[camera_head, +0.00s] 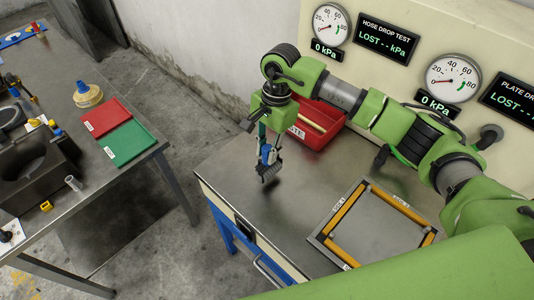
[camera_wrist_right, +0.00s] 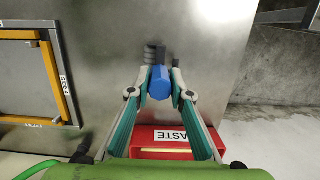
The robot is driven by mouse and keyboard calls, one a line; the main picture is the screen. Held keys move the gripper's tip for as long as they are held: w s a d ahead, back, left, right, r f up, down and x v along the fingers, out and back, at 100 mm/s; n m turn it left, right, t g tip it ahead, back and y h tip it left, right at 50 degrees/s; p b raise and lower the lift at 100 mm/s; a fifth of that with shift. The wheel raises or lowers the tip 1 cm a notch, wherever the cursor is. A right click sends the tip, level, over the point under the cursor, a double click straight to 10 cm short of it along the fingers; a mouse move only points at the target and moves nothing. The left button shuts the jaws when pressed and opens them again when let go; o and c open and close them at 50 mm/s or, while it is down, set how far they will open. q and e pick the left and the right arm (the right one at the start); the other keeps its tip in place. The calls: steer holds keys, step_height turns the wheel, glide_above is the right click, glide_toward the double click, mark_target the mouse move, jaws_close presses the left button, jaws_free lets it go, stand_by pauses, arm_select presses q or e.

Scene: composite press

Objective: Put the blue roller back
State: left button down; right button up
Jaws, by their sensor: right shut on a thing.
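The blue roller has a blue handle (camera_head: 266,152) and a dark ridged head (camera_head: 269,172). My right gripper (camera_head: 265,146) is shut on the handle, with the head pointing down toward the bench top. In the right wrist view, the blue handle (camera_wrist_right: 160,84) sits between the two fingertips (camera_wrist_right: 159,80), and the dark ridged head (camera_wrist_right: 154,54) shows beyond it. The roller appears to be above the metal bench (camera_head: 235,165), near its left part; I cannot tell the exact gap. My left gripper is not in view.
A red waste bin (camera_head: 322,138) stands behind the gripper against the gauge panel (camera_head: 405,30). A yellow-edged square frame (camera_head: 325,228) lies on the bench at the right. Across a floor gap, another table (camera_head: 110,180) holds red (camera_head: 104,117) and green (camera_head: 127,143) trays.

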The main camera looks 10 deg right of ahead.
step_height(320, 180, down, 2)
steer(key=shift+s+f+p, duration=0.1)
steer(key=shift+f+p, duration=0.05)
steer(key=shift+p, duration=0.15)
steer(key=shift+f, duration=0.3)
steer(key=o, duration=1)
steer(key=shift+r, duration=0.1)
steer(key=shift+r, duration=0.2)
steer(key=r+b, duration=0.1)
steer(key=r, duration=0.3)
steer(key=d+r+b, duration=0.1)
steer(key=r, duration=0.2)
steer(key=w+r+b, duration=0.1)
steer(key=r, duration=0.3)
steer(key=shift+d+r+b, duration=0.25)
steer(key=shift+r+b, duration=0.05)
steer(key=shift+b, duration=0.1)
